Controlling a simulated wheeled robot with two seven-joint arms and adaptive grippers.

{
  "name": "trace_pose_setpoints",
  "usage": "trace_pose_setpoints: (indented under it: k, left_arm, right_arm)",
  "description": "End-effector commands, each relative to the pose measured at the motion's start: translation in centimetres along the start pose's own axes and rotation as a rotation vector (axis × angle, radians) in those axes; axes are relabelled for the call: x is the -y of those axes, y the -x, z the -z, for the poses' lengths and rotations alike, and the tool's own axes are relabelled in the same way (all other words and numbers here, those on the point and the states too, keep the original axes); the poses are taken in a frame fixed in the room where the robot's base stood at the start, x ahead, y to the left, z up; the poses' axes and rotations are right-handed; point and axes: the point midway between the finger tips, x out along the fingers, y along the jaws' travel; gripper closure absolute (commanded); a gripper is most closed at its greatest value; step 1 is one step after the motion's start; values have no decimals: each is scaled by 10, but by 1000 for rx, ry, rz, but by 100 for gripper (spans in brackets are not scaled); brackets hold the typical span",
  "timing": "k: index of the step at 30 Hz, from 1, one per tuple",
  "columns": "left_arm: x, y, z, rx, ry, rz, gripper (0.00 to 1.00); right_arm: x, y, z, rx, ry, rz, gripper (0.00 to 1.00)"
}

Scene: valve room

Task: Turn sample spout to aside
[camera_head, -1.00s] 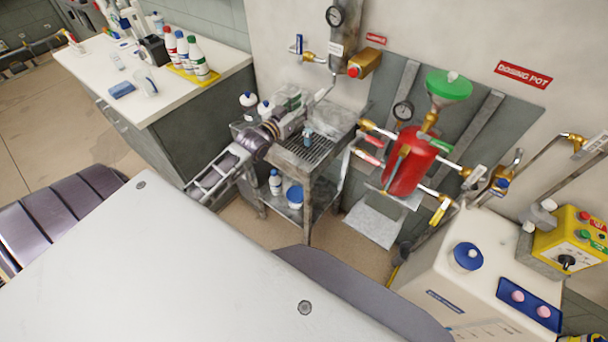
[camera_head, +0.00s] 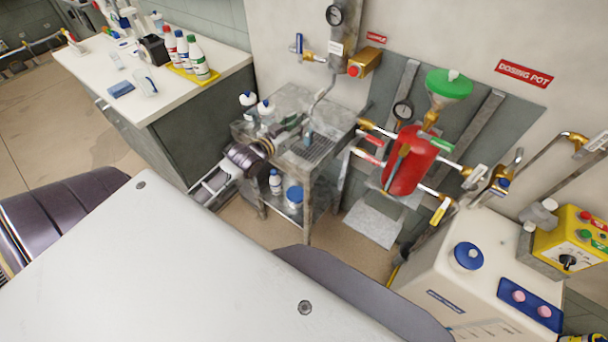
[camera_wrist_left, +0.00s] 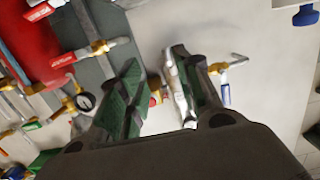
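The sample spout (camera_head: 320,98) is a thin grey bent pipe below the red SAMPLE label. It hangs from the wall fitting and its lower end points down over the steel stand. My left gripper (camera_head: 294,130) is low and to the left of the spout, over the stand's top. In the left wrist view its fingers (camera_wrist_left: 158,90) are apart, with green pads. A silvery pipe-like piece (camera_wrist_left: 181,88) shows beside the right finger; I cannot tell whether it touches. The gripper grips nothing I can make out. My right gripper is not in view.
A red dosing pot (camera_head: 410,165) hangs to the right. A counter with bottles (camera_head: 199,60) is at the left.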

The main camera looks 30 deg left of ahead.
Motion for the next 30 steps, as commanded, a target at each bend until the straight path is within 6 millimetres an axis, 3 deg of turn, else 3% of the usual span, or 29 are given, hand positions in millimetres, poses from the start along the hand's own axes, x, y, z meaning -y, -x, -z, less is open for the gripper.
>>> trace_pose_setpoints:
  k: [30]
  left_arm:
    - [-61,34,-93,389,-26,-2,66]
  right_arm:
    - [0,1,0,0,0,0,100]
